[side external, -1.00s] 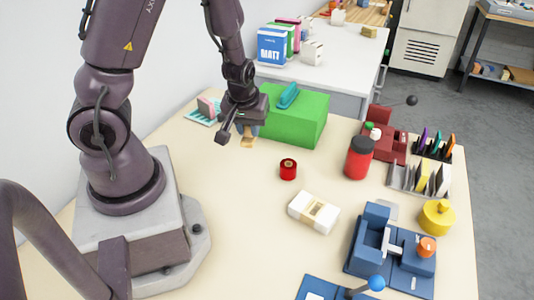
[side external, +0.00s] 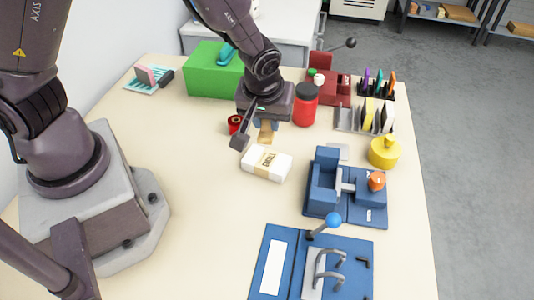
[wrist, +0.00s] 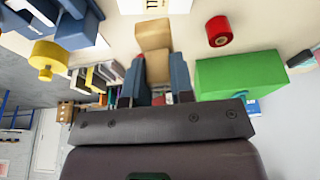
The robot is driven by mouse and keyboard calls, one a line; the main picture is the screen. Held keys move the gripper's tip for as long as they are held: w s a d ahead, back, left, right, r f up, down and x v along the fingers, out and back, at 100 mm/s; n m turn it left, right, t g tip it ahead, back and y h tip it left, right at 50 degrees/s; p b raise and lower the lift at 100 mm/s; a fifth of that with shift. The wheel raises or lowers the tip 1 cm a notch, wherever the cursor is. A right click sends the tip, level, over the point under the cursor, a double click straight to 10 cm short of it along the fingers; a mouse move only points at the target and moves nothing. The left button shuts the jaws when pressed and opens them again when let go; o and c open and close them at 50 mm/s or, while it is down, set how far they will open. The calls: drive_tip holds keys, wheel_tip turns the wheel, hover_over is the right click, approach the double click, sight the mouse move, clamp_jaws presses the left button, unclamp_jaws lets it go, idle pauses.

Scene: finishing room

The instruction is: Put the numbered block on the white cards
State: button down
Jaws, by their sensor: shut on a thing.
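A tan wooden block (side external: 265,137) hangs between the fingers of my gripper (side external: 266,124), just behind the white cards in the side view. In the wrist view the block (wrist: 153,40) sticks out beyond the blue fingers of my gripper (wrist: 154,75). No number can be read on it. The white cards (side external: 254,168) lie as a banded stack on the table; the band is tan with dark lettering. The edge of the stack (wrist: 130,6) shows at the top of the wrist view. The block appears above the table and apart from the cards.
A red roll (side external: 235,124) stands left of the block. A green box (side external: 205,75) is behind, and a red jar with a black lid (side external: 305,105) is right of my gripper. A blue fixture (side external: 322,190) stands right of the cards. The table left of the cards is clear.

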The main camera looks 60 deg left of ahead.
wheel_tip(320, 180, down, 7)
drive_tip(key=shift+f, duration=0.15)
drive_tip(key=shift+f, duration=0.1)
idle(0.3)
drive_tip(key=c, duration=1)
unclamp_jaws()
